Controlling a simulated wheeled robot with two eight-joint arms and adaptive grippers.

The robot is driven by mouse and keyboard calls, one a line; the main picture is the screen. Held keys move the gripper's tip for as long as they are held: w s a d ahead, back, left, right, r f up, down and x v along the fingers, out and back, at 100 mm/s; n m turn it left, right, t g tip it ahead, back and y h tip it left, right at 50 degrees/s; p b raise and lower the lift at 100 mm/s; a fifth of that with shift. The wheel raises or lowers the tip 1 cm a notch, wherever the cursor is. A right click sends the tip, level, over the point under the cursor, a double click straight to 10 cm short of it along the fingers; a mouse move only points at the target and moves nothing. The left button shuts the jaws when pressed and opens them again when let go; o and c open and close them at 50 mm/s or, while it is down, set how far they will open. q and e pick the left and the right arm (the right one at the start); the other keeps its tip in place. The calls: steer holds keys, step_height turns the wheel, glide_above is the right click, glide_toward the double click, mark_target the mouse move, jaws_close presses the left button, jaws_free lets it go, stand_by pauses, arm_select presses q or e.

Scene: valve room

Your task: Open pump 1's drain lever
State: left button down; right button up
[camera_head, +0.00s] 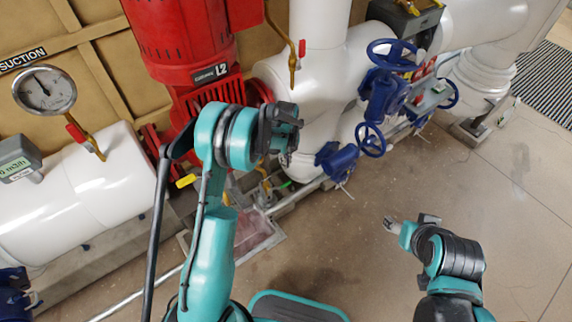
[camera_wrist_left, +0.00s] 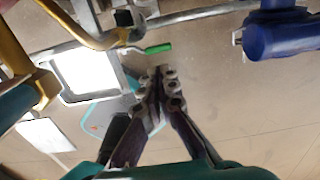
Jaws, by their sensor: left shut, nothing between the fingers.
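A small lever with a green handle (camera_wrist_left: 158,48) sits on a thin pipe in the left wrist view; its green tip shows faintly in the head view (camera_head: 286,184). I cannot read a label saying it is pump 1's drain lever. A yellow handle (camera_head: 186,181) shows at the red pump's foot (camera_head: 205,90). My left gripper (camera_head: 288,152) is shut and empty above the pipework; its closed fingertips (camera_wrist_left: 162,78) appear just below the green handle, apart from it in the picture. My right gripper (camera_head: 405,228) hangs over bare floor, away from the pipes; its jaw state is unclear.
White pipes (camera_head: 80,190) run left and right of the red pump. Blue valves with handwheels (camera_head: 392,54) stand at the right. A yellow pipe (camera_wrist_left: 75,22) and thin grey pipe are close to my left gripper. The floor (camera_head: 380,270) is clear at lower right.

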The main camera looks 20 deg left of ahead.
mark_target(280, 187)
arm_select(q)
step_height(280, 187, down, 11)
steer(key=b, duration=0.4)
steer(key=shift+r, duration=0.15)
